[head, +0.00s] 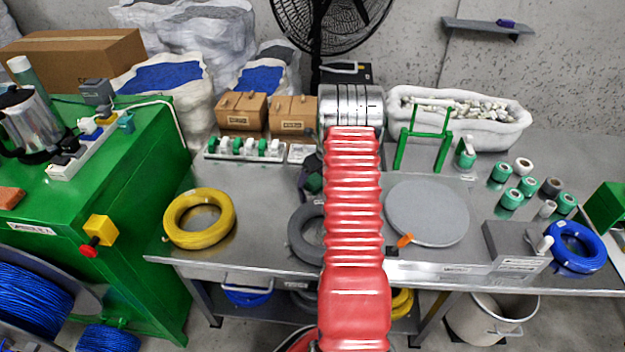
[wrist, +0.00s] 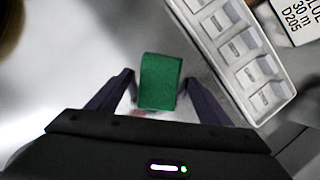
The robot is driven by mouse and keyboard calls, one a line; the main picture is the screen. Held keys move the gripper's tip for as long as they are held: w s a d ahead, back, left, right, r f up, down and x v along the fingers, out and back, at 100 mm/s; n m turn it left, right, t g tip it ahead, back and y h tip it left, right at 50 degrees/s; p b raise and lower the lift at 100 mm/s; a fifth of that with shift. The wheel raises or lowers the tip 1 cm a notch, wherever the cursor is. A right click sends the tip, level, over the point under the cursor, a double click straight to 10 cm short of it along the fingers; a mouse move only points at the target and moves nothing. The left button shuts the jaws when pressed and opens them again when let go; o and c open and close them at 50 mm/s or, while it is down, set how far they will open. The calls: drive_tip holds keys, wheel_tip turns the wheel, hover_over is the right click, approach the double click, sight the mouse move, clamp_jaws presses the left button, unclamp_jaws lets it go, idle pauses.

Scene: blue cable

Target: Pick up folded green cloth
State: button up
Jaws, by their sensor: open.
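The folded green cloth (wrist: 160,82) shows in the wrist view as a small green block on the grey metal table. My gripper (wrist: 158,79) is open, with one dark finger on each side of the cloth. Gaps show between the cloth and both fingers, and I cannot tell how high the fingertips are above the table. In the head view, my red-sleeved arm hides much of this area. A small green patch, probably the cloth (head: 315,183), shows beside the dark gripper at the arm's left edge.
A yellow cable coil (head: 199,219) lies left, a grey coil (head: 303,235) nearer, and a grey disc (head: 427,212) right.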

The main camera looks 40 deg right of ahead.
sight(313, 177)
drive_tip(key=shift+c, duration=0.6)
drive_tip(key=c, duration=1.1)
wheel_tip(313, 177, up, 10)
